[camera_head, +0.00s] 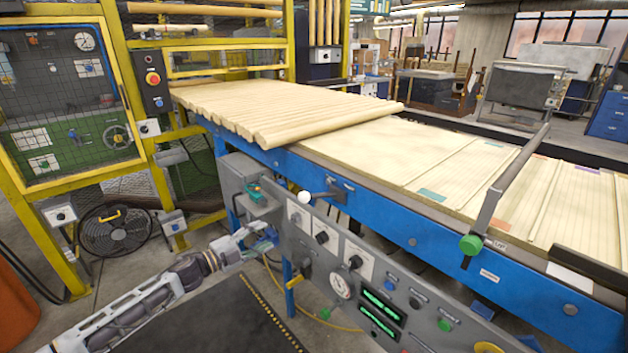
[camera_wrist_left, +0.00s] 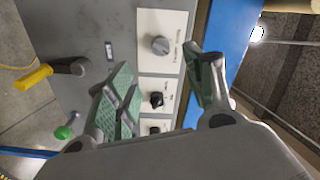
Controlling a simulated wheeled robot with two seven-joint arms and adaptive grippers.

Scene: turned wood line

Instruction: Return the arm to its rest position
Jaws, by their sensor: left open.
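My left arm (camera_head: 165,296) reaches in from the lower left in the head view. Its gripper (camera_head: 262,236) is beside the left end of the grey control panel (camera_head: 318,262). In the left wrist view the two green-padded fingers of this gripper (camera_wrist_left: 165,88) stand apart with nothing between them. The panel's face with a grey knob (camera_wrist_left: 161,45) and a black knob (camera_wrist_left: 156,99) shows behind the fingers. Whether the fingers touch the panel cannot be told. My right gripper is not in view.
Wooden rods (camera_head: 290,112) lie on the blue-sided conveyor table (camera_head: 400,232). A white-ball lever (camera_head: 304,197) and a green-knobbed bar (camera_head: 471,244) stick out. Yellow fencing (camera_head: 160,180) and a floor fan (camera_head: 115,230) stand left. A dark mat (camera_head: 215,322) covers the floor below.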

